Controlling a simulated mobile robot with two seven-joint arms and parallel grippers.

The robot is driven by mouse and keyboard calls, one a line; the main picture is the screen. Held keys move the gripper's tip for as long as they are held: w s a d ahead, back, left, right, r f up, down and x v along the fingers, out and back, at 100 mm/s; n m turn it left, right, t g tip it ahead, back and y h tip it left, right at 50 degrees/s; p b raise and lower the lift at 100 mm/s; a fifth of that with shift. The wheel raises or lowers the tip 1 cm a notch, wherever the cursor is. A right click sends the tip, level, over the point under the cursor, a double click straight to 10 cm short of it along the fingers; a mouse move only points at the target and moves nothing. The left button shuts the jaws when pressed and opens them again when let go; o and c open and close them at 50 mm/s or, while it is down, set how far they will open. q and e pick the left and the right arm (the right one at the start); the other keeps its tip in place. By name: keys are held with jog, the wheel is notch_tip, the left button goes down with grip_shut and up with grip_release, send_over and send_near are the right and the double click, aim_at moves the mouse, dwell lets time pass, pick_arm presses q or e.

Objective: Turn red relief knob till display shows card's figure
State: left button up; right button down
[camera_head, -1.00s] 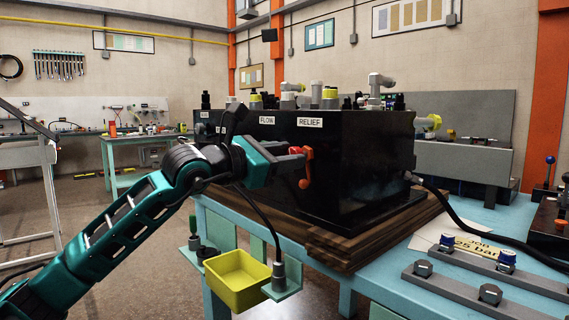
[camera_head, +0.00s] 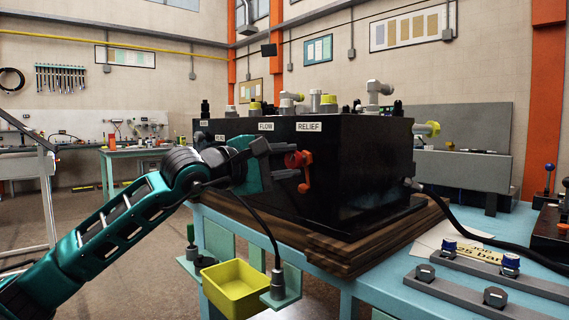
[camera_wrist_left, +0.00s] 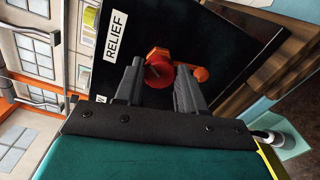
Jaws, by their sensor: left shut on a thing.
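The red relief knob (camera_head: 292,160) is on the front of a black box (camera_head: 370,185), below the white RELIEF label (camera_head: 309,127). My left gripper (camera_head: 286,162) reaches it from the left and is shut on it. In the left wrist view the knob (camera_wrist_left: 158,74) sits between the two dark fingers (camera_wrist_left: 160,69). An orange lever-like part (camera_head: 305,178) is right beside the knob. The job card (camera_head: 480,252) lies on the bench at right; "JOB" and "25 bar" are legible, though a blue-capped fitting may hide part of the figure. No display reading is visible. My right gripper is out of view.
The box stands on a wooden board (camera_head: 350,258) on a light blue bench. A yellow bin (camera_head: 236,287) hangs below the front edge, under my arm. A black cable (camera_head: 455,212) leaves the box at right. Grey bolted rails (camera_head: 460,290) lie at front right.

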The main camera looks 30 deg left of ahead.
pick_arm(q)
jog(key=shift+f+m, duration=0.1)
jog(key=shift+m, duration=1)
jog(key=o, duration=1)
jog(key=shift+o, duration=0.2)
